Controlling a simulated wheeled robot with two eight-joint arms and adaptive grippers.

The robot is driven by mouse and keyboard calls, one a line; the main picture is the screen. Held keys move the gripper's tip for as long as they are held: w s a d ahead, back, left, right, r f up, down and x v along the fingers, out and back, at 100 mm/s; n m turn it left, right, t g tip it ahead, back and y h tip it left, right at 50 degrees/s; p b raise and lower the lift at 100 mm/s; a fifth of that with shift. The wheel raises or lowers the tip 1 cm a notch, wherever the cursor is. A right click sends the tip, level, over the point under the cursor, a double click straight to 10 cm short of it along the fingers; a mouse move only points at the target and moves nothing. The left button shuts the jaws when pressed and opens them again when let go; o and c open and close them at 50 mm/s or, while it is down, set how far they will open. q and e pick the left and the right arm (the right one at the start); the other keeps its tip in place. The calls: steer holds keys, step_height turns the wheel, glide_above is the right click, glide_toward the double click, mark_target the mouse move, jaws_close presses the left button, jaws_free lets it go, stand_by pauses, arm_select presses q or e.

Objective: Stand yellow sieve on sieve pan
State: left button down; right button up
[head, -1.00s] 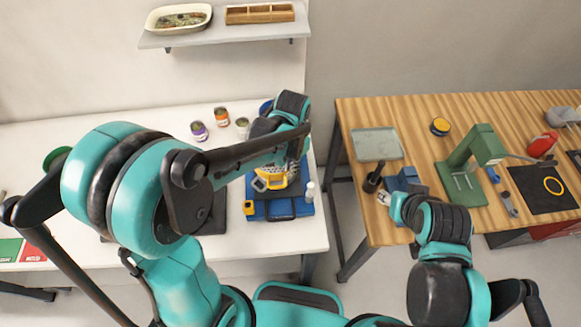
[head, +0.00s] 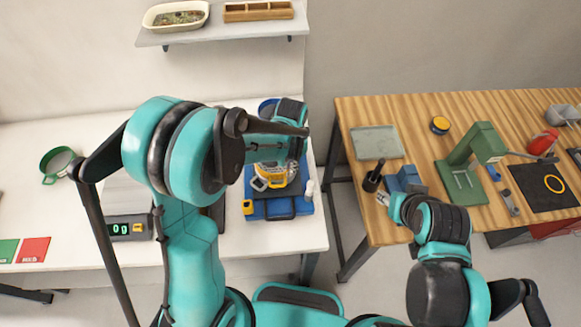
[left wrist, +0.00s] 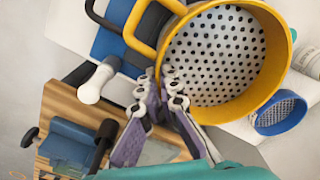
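The yellow sieve (head: 270,177) is over the blue base (head: 276,209) on the white table, partly behind my left arm. In the left wrist view the yellow sieve (left wrist: 212,60) shows its perforated plate, with its loop handle at the top left. My left gripper (left wrist: 160,80) has its fingertips close together at the sieve's rim, one inside and one outside, and looks shut on it. No sieve pan is clearly seen; the sieve may hide it. My right gripper (head: 383,198) is over the wooden bench's left edge, too small to read.
A small blue sieve (left wrist: 281,112) is beside the yellow one in the wrist view. A green sieve (head: 60,163) and a scale reading 0g (head: 127,228) are at left. A white bottle (head: 309,190) stands right of the base. A wooden bench (head: 420,150) holds a green press (head: 470,165).

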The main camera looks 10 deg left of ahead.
arm_select(q)
steer(key=shift+f+b, duration=0.4)
steer(key=shift+f, duration=0.05)
steer(key=c, duration=1.7)
jaws_free()
steer(key=shift+r, duration=0.15)
steer(key=shift+r+p, duration=0.3)
steer(key=shift+p, duration=0.2)
step_height(320, 180, up, 11)
steer(key=p, duration=0.2)
steer(key=s+a+r+n+t, duration=0.2)
steer(key=s, duration=0.2)
steer(key=s+a+r+n+t, duration=0.2)
steer(key=s+a, duration=0.1)
steer(key=s, duration=0.2)
steer(key=s+a+r+n+t, duration=0.1)
steer(key=s+a+r+t, duration=0.1)
steer(key=s+a+t, duration=0.1)
steer(key=shift+s+a+r+n, duration=0.2)
steer(key=shift+s+r+n, duration=0.2)
steer(key=shift+s, duration=0.35)
